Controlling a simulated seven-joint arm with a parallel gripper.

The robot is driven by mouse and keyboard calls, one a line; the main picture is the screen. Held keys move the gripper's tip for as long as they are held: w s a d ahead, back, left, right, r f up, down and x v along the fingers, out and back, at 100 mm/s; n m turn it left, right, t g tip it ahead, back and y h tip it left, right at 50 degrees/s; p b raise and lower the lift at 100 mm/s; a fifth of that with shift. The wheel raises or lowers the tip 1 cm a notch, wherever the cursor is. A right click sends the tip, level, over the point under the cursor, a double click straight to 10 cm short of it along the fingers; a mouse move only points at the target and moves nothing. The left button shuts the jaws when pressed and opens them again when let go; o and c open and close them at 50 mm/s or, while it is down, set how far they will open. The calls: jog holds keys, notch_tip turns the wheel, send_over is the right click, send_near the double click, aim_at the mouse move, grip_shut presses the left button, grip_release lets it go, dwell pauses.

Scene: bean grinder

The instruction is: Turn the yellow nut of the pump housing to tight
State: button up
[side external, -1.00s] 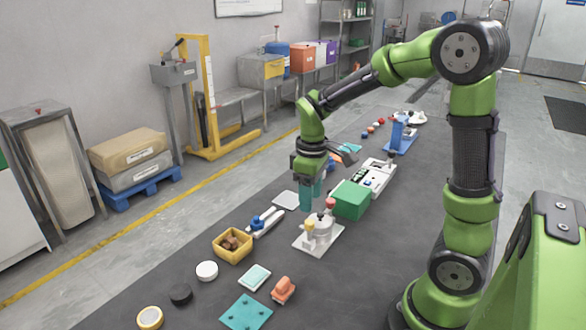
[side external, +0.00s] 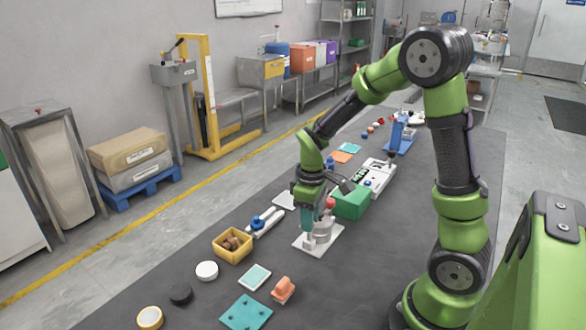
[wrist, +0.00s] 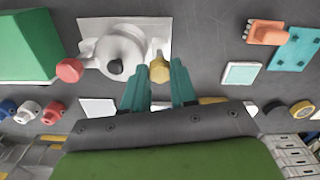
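The pump housing (wrist: 118,48) is a pale round body on a white base plate; it also stands on the table in the side external view (side external: 324,230). Its yellow nut (wrist: 159,69) is at the right of the body in the wrist view and is hidden by my gripper in the side external view. My gripper (wrist: 158,72) is open, pointing down, its teal fingers apart on either side of the yellow nut. I cannot tell whether either finger touches it. A red knob (wrist: 69,70) is at the housing's other side and shows in the side external view (side external: 330,203).
A green box (side external: 351,201) stands close behind the housing. A yellow bin (side external: 232,246) with brown pieces and a white tool with a blue knob (side external: 258,222) lie to the left. An orange block (side external: 284,290) and teal plate (side external: 246,312) lie in front. Dark table around is partly clear.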

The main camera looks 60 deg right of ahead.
grip_shut()
jog(key=m, duration=1.3)
jog(key=shift+m, duration=2.5)
